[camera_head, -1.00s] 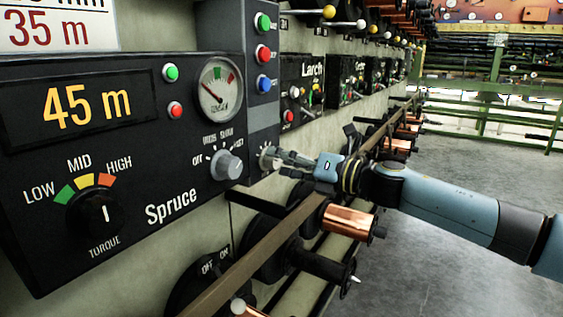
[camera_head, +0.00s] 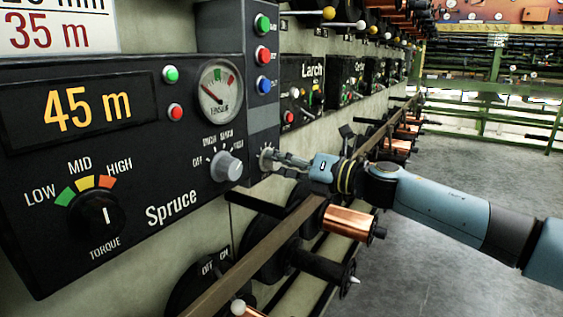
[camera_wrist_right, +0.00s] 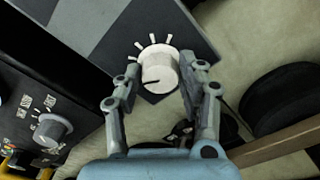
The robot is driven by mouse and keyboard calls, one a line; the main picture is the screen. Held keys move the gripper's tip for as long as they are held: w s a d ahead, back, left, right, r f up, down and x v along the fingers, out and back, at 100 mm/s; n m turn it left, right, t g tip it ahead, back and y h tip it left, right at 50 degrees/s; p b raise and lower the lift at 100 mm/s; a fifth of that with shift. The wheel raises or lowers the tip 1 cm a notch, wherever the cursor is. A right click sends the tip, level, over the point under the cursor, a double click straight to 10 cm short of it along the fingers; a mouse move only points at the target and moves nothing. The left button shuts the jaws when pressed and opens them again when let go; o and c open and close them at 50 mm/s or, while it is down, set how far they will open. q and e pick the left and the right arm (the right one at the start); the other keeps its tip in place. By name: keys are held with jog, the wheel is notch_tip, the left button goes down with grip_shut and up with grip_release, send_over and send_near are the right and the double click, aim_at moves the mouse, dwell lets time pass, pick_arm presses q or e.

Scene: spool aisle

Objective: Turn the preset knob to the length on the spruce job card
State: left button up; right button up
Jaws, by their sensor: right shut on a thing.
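The spruce machine's black panel (camera_head: 150,235) fills the left of the head view. Its display (camera_head: 85,108) reads 45 m. The job card (camera_head: 60,35) above is cut off by the frame edge and shows 35 m in red. A pale round knob (camera_wrist_right: 158,68) with a dark pointer line and white tick marks sits on a grey plate. My right gripper (camera_wrist_right: 160,66) is shut on this knob, one finger on each side. My left gripper is not in view.
A silver knob (camera_head: 226,167), a torque knob (camera_head: 97,214), a tension gauge (camera_head: 220,91) and coloured buttons (camera_head: 263,55) are close by. A rail (camera_head: 270,245) and copper spools (camera_head: 347,221) lie below my right arm. The aisle floor (camera_head: 450,165) at right is clear.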

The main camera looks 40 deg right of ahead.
pick_arm(q)
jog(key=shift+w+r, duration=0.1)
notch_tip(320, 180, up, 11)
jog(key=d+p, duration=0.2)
jog(key=p, duration=1.1)
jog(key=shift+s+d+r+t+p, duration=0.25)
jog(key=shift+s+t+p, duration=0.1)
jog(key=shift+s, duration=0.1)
pick_arm(e)
jog(key=shift+f+m, duration=0.15)
jog(key=shift+m, duration=4.3)
jog(key=shift+f+m, duration=0.1)
jog(key=shift+m, duration=4.35)
jog(key=o, duration=1.2)
jog(key=shift+d, duration=0.1)
